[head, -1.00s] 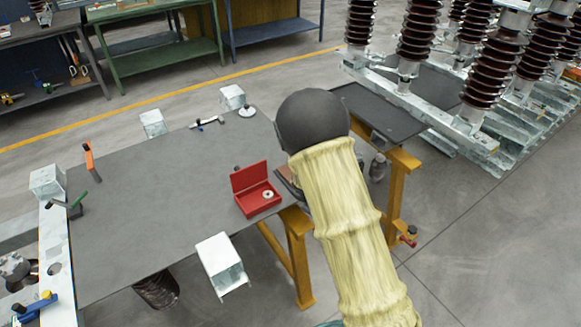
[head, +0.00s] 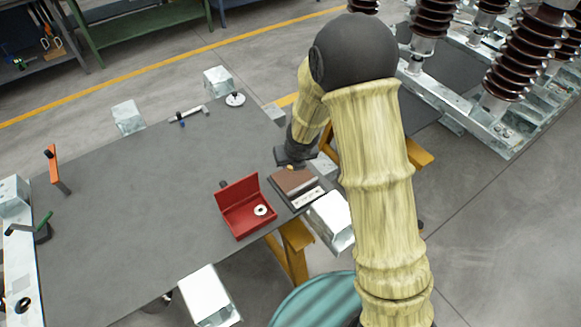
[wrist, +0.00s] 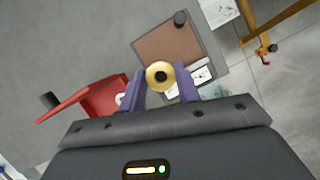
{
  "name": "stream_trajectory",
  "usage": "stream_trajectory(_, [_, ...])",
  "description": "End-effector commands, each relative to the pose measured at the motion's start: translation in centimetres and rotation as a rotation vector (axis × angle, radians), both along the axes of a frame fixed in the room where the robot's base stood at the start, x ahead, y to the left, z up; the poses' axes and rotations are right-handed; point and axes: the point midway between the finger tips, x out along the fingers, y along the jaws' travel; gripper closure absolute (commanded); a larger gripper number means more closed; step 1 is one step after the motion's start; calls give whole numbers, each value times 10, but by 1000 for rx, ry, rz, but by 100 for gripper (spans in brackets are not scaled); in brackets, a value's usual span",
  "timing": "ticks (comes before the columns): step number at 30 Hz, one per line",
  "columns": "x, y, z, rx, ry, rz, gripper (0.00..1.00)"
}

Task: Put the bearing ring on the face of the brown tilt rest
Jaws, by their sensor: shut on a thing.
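The bearing ring (wrist: 160,75) is brass-coloured with a dark hole. My gripper (wrist: 162,78) is shut on it, with a purple finger on each side. The brown tilt rest (wrist: 160,50) lies beyond and below the ring in the wrist view, with a black knob near its far edge. In the head view the tilt rest (head: 294,182) stands at the table's right edge, its brown face sloping. My gripper (head: 289,162) is just behind and above it there, partly hidden by my arm. I cannot tell the gap between ring and face.
An open red box (head: 247,222) with a pale ring inside (head: 261,210) stands left of the tilt rest. A pale metal block (head: 331,221) is close on its right. The grey table (head: 130,210) is mostly clear to the left. A green-handled tool lies at the far left.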

Motion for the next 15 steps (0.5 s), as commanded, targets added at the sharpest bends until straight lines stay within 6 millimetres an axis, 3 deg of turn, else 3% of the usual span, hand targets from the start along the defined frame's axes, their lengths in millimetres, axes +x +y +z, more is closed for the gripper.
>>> stream_trajectory(15, [-2, 4, -6, -1, 2, 31, 92])
